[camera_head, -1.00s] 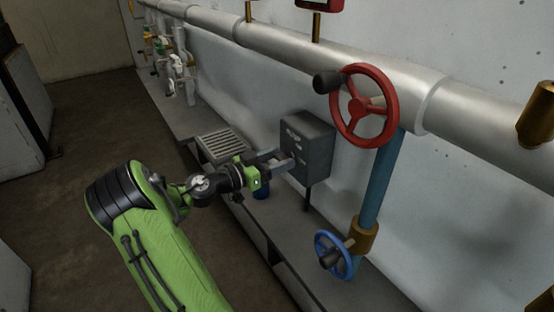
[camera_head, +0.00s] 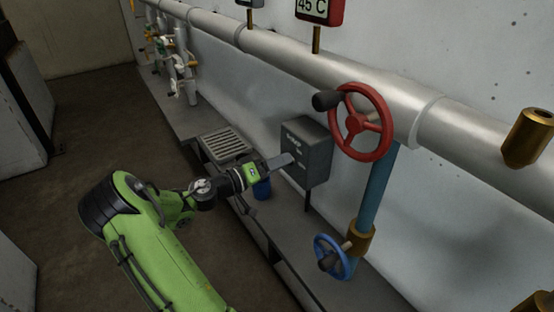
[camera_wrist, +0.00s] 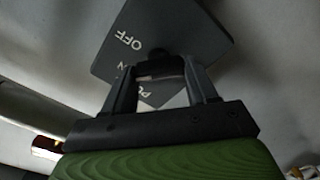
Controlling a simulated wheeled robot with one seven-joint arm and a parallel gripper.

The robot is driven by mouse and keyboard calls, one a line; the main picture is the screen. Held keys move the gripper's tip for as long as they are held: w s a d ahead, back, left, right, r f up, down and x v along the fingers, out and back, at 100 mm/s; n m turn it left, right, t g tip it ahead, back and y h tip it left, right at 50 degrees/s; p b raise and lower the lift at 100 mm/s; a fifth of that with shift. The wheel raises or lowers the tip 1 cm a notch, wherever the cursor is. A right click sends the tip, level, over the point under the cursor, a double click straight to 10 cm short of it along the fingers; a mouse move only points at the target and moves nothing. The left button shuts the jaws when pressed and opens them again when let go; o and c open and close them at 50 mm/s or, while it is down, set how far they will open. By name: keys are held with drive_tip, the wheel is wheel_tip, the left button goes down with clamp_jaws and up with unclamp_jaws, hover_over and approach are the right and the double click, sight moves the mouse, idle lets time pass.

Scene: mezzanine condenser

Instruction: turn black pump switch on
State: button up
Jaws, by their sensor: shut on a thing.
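The grey switch box (camera_head: 306,152) stands on a thin post against the wall. In the wrist view its face (camera_wrist: 122,45) shows "OFF" and part of "ON", tilted by the camera's roll. The black pump switch (camera_wrist: 159,56) is a small dark knob on that face, mostly hidden by the fingers. My gripper (camera_head: 288,160) reaches the front of the box from the left. In the wrist view my gripper (camera_wrist: 166,72) has its two fingers closed around the knob. The knob's exact pointing direction is hard to tell.
A red handwheel (camera_head: 360,122) is right of the box, with a blue handwheel (camera_head: 332,257) below it. A large silver pipe (camera_head: 300,62) runs along the wall. A floor grate (camera_head: 225,143) and a blue object (camera_head: 262,188) lie near my gripper. Open floor is at left.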

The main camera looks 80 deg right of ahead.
drive_tip(key=shift+n+p, duration=0.5)
drive_tip(key=shift+n, duration=0.5)
